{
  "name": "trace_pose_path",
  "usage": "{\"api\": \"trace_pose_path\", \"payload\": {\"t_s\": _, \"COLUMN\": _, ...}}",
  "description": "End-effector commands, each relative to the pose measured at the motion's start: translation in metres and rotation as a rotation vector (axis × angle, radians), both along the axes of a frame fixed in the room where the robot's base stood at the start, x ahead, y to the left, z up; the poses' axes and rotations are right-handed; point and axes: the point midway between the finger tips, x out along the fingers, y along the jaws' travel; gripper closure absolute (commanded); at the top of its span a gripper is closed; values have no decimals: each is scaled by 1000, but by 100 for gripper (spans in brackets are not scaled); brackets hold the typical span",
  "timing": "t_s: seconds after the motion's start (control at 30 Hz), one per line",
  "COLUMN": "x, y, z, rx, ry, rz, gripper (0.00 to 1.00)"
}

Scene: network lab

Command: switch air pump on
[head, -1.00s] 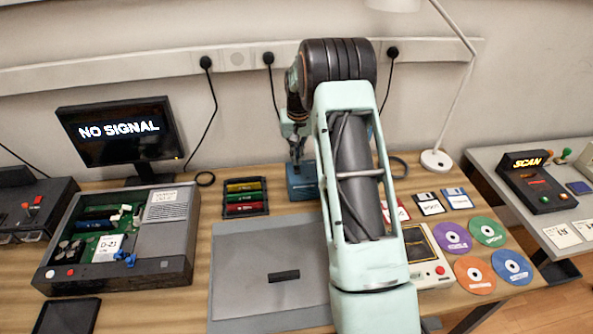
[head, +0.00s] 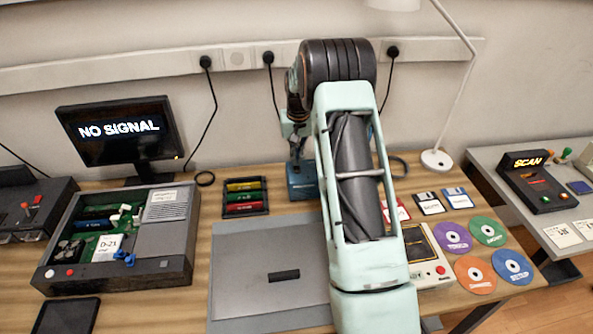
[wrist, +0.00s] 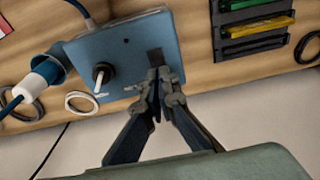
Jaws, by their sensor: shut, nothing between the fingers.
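The air pump looks to be the blue box (head: 302,187) at the back of the table in the head view, partly hidden by my arm. In the wrist view, the blue box (wrist: 125,48) has a silver toggle knob (wrist: 101,76) on its left and a dark rocker switch (wrist: 155,57) on its right. My gripper (wrist: 160,74) is shut and empty, its fingertips right at the rocker switch. Whether they touch it, and which way the rocker is tipped, I cannot tell. In the head view my gripper (head: 297,157) is just above the box.
A blue hose connector (wrist: 44,73) joins the box's left side in the wrist view. A rack of coloured sticks (head: 244,197) stands close left of the box in the head view. An opened case (head: 170,262) is farther left; floppy disks (head: 429,204) lie to the right.

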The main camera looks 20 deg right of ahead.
Motion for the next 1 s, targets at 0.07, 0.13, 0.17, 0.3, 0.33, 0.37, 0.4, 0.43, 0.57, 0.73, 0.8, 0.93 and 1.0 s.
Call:
{"api": "trace_pose_path", "payload": {"t_s": 0.07, "x": 0, "y": 0, "z": -2, "rx": 0, "ry": 0, "rz": 0, "gripper": 100}}
{"api": "trace_pose_path", "payload": {"t_s": 0.13, "x": 0, "y": 0, "z": -3, "rx": 0, "ry": 0, "rz": 0, "gripper": 100}}
{"api": "trace_pose_path", "payload": {"t_s": 0.17, "x": 0, "y": 0, "z": -4, "rx": 0, "ry": 0, "rz": 0, "gripper": 100}}
{"api": "trace_pose_path", "payload": {"t_s": 0.3, "x": 0, "y": 0, "z": -6, "rx": 0, "ry": 1, "rz": 0, "gripper": 100}}
{"api": "trace_pose_path", "payload": {"t_s": 0.33, "x": 0, "y": 0, "z": -6, "rx": 0, "ry": 1, "rz": 0, "gripper": 100}}
{"api": "trace_pose_path", "payload": {"t_s": 0.37, "x": 0, "y": 0, "z": -7, "rx": 0, "ry": 1, "rz": 0, "gripper": 100}}
{"api": "trace_pose_path", "payload": {"t_s": 0.4, "x": 0, "y": 0, "z": -7, "rx": 0, "ry": 1, "rz": 0, "gripper": 100}}
{"api": "trace_pose_path", "payload": {"t_s": 0.43, "x": 0, "y": 0, "z": -8, "rx": 0, "ry": 1, "rz": 0, "gripper": 100}}
{"api": "trace_pose_path", "payload": {"t_s": 0.57, "x": 0, "y": 0, "z": -10, "rx": 0, "ry": 1, "rz": 0, "gripper": 100}}
{"api": "trace_pose_path", "payload": {"t_s": 0.73, "x": 0, "y": 0, "z": -12, "rx": 0, "ry": 1, "rz": 0, "gripper": 100}}
{"api": "trace_pose_path", "payload": {"t_s": 0.8, "x": 0, "y": 0, "z": -13, "rx": 0, "ry": 1, "rz": 0, "gripper": 100}}
{"api": "trace_pose_path", "payload": {"t_s": 0.93, "x": 0, "y": 0, "z": -15, "rx": 0, "ry": 1, "rz": 0, "gripper": 100}}
{"api": "trace_pose_path", "payload": {"t_s": 1.0, "x": 0, "y": 0, "z": -16, "rx": 0, "ry": 1, "rz": 0, "gripper": 100}}
